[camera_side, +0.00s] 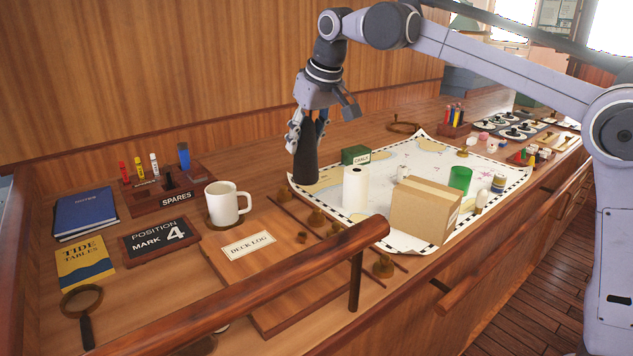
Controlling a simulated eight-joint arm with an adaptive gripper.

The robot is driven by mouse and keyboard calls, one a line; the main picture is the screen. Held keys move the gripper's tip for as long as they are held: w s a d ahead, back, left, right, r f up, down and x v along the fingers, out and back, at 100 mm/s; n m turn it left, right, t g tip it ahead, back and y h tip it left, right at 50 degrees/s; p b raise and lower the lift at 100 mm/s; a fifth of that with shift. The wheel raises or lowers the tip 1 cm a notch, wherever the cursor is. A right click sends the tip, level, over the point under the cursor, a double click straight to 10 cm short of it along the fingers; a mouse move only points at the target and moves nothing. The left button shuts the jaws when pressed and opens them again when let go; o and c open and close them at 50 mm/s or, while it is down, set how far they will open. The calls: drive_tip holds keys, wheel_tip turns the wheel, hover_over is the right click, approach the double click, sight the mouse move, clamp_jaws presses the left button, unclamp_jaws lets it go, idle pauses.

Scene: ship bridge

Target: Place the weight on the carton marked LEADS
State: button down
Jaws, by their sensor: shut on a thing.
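My gripper (307,136) is shut around the upper part of a tall, dark, tapered object, which looks like the weight (305,166). The weight is upright at the left corner of the chart; I cannot tell whether its base touches the surface. A brown cardboard carton (416,210) stands on the near edge of the chart, to the right of the weight and nearer the camera. A pale label shows on its right side, but I cannot read it. The carton's top is bare.
A white roll (355,189) stands between weight and carton. A small green box marked CHALK (355,155) is behind the roll. A green cup (460,180) is right of the carton. A white mug (225,203) is to the left. A wooden rail (280,281) crosses the front.

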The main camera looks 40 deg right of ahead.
drive_tip(key=s+d+r+m+h, duration=0.15)
drive_tip(key=s+d, duration=0.25)
drive_tip(key=d, duration=0.5)
drive_tip(key=s+d+r+m, duration=0.2)
drive_tip(key=s+d+m, duration=0.15)
drive_tip(key=d, duration=0.55)
drive_tip(key=s+d+r+m+g+h, duration=0.1)
drive_tip(key=s+d+r+m+h, duration=0.2)
drive_tip(key=s+d, duration=1.15)
drive_tip(key=w+a+f+m+y, duration=0.1)
drive_tip(key=w+a+f, duration=0.6)
drive_tip(key=f, duration=0.4)
drive_tip(key=shift+w, duration=0.6)
drive_tip(key=shift+f, duration=0.15)
drive_tip(key=c, duration=0.7)
unclamp_jaws()
drive_tip(key=shift+f, duration=0.15)
